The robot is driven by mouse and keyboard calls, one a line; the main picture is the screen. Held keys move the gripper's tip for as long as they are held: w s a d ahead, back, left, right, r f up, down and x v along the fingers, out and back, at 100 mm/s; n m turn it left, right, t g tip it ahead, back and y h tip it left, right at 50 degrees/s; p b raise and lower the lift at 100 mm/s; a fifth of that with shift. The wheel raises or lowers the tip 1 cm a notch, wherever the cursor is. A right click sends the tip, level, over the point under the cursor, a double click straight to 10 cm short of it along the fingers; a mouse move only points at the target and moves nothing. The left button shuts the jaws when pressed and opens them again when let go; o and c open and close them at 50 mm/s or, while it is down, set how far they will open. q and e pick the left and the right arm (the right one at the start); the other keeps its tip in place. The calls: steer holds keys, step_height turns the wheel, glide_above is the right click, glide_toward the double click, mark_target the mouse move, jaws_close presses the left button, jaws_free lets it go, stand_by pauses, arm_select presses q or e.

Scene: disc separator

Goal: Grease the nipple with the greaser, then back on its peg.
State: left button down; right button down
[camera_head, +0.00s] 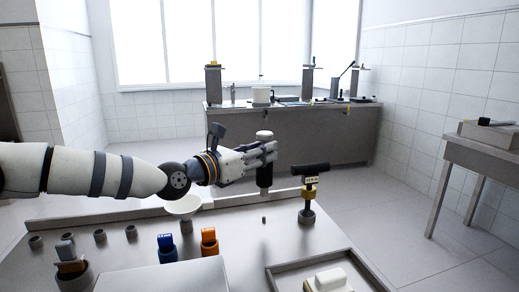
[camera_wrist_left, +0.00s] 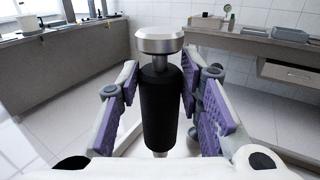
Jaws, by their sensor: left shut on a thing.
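A black cylinder with a silver cap (camera_head: 265,172), which looks like the greaser, stands upright between the fingers of my left gripper (camera_head: 268,151), above the bench. In the left wrist view the purple-padded fingers flank the black body (camera_wrist_left: 161,112); the silver head (camera_wrist_left: 159,41) rises above them. A thin metal end shows below the body, its tip hidden. My left gripper is shut on it. A small dark stub (camera_head: 264,219) stands on the bench below; I cannot tell whether it is the nipple or a peg. My right gripper is not in view.
A black T-handled tool with a yellow part (camera_head: 310,180) stands right of the gripper. A white bowl (camera_head: 183,205), blue holder (camera_head: 167,249), orange holder (camera_head: 209,243) and several grey cups are left. A tray (camera_head: 283,281) is at front right. The mid-bench is mostly clear.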

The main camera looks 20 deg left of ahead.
mark_target(258, 181)
arm_select(q)
step_height(258, 181, down, 4)
steer(key=shift+b, duration=0.5)
steer(key=shift+f, duration=0.55)
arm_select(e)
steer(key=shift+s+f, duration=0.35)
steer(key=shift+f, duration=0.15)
arm_select(q)
steer(key=shift+f, duration=0.9)
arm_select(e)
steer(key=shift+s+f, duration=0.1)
arm_select(q)
steer(key=shift+f+b, duration=0.35)
steer(key=shift+f, duration=0.1)
steer(key=c, duration=1)
jaws_free()
steer(key=shift+c, duration=0.2)
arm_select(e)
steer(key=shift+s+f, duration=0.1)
